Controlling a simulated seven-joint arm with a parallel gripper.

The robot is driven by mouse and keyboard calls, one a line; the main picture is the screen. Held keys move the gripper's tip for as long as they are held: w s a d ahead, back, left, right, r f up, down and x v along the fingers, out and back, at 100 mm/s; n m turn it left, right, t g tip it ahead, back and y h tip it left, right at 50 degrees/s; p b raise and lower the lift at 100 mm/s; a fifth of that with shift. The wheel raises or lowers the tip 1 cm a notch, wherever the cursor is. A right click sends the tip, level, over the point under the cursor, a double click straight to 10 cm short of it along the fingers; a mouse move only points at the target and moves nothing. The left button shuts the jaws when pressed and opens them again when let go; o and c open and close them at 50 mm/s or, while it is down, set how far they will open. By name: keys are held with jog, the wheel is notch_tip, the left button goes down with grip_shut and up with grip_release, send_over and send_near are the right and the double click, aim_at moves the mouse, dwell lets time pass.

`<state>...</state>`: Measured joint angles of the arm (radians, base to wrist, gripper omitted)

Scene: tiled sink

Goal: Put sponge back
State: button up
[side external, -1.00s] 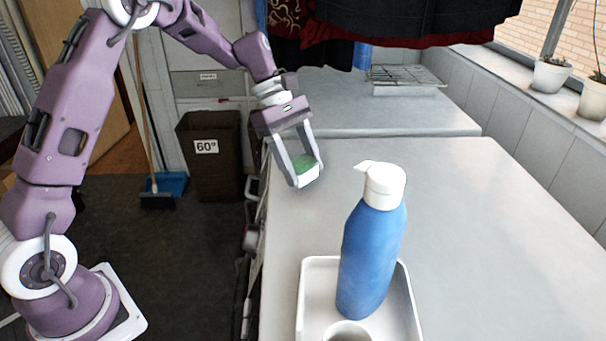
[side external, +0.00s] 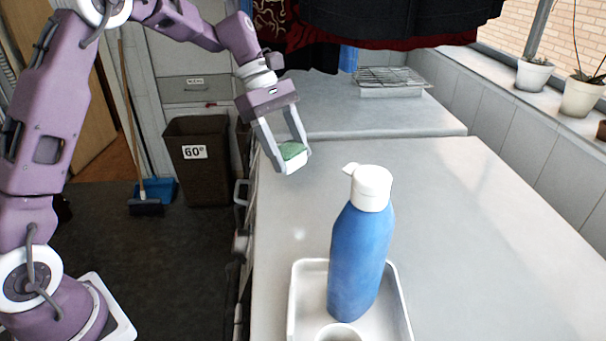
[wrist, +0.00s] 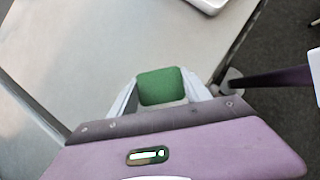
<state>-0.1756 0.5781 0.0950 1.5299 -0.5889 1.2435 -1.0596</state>
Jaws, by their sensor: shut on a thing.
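A sponge (side external: 293,153), green on top and white below, is held between the fingers of my gripper (side external: 286,158). My gripper is shut on it, above the grey worktop near its left edge. In the wrist view the sponge's green face (wrist: 161,86) shows between the two fingers. A round white cup-like holder (side external: 338,333) is at the tray's front, cut off by the frame. The tray's edge (wrist: 208,4) shows at the top of the wrist view.
The grey worktop (side external: 480,230) is clear to the right of the tray and bottle. A wire rack (side external: 392,80) sits on the farther surface. Dark cloths (side external: 390,20) hang above it. Plant pots (side external: 533,75) stand on the right-hand ledge. A brown bin (side external: 196,165) is on the floor.

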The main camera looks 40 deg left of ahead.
jog(key=a+n, duration=0.1)
jog(key=a, duration=0.2)
jog(key=a+f+n+t, duration=0.1)
jog(key=a, duration=0.2)
jog(key=a+f+n+t, duration=0.1)
jog(key=a, duration=0.2)
jog(key=shift+a+n, duration=0.15)
jog(key=shift+n, duration=0.25)
jog(key=s+a+f+n+t+y, duration=0.25)
jog(key=a+n, duration=0.25)
jog(key=a, duration=0.7)
jog(key=shift+h, duration=0.35)
jog(key=w+d, duration=1)
jog(key=d, duration=0.1)
jog(key=shift+w+d, duration=0.15)
jog(key=shift+w, duration=0.25)
jog(key=shift+w+d+f, duration=0.5)
jog(key=shift+d, duration=0.05)
jog(key=shift+a+f, duration=0.1)
jog(key=shift+f, duration=1.15)
jog(key=o, duration=1.3)
jog(key=shift+f, duration=0.15)
